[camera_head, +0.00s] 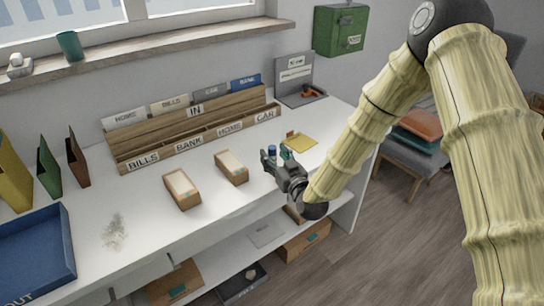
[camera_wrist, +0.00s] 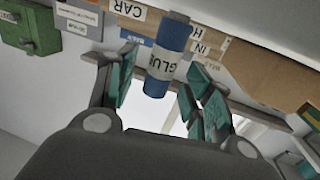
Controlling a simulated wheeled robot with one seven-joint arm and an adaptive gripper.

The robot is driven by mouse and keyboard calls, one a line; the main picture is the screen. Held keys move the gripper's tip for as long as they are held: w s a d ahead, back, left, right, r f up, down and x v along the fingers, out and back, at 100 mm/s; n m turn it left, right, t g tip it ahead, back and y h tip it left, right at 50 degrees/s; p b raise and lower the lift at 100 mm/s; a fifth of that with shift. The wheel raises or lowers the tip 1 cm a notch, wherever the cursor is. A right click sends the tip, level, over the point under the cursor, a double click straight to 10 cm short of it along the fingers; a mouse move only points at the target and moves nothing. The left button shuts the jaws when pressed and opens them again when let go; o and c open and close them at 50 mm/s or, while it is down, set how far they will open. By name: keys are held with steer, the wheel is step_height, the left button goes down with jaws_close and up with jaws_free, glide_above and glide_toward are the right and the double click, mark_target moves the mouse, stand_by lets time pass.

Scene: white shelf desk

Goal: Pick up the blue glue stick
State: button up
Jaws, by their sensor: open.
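The blue glue stick (camera_wrist: 168,52) has a white label reading GLUE. In the wrist view it stands between the two teal finger pads of my gripper (camera_wrist: 160,88), with clear gaps on both sides. In the head view the blue top of the glue stick (camera_head: 272,149) shows at the fingertips of my gripper (camera_head: 277,157), over the right part of the white desk (camera_head: 230,200). My gripper is open. The lower part of the glue stick is hidden by my gripper in the head view.
A wooden sorter (camera_head: 190,135) with labelled slots stands behind. Two small boxes (camera_head: 181,189) (camera_head: 231,167) lie left of my gripper, and a yellow pad (camera_head: 302,143) lies to its right. A blue tray (camera_head: 38,250) is at the far left.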

steer(key=shift+x, duration=1.05)
steer(key=c, duration=1.1)
steer(key=shift+o, duration=0.2)
steer(key=shift+r, duration=0.1)
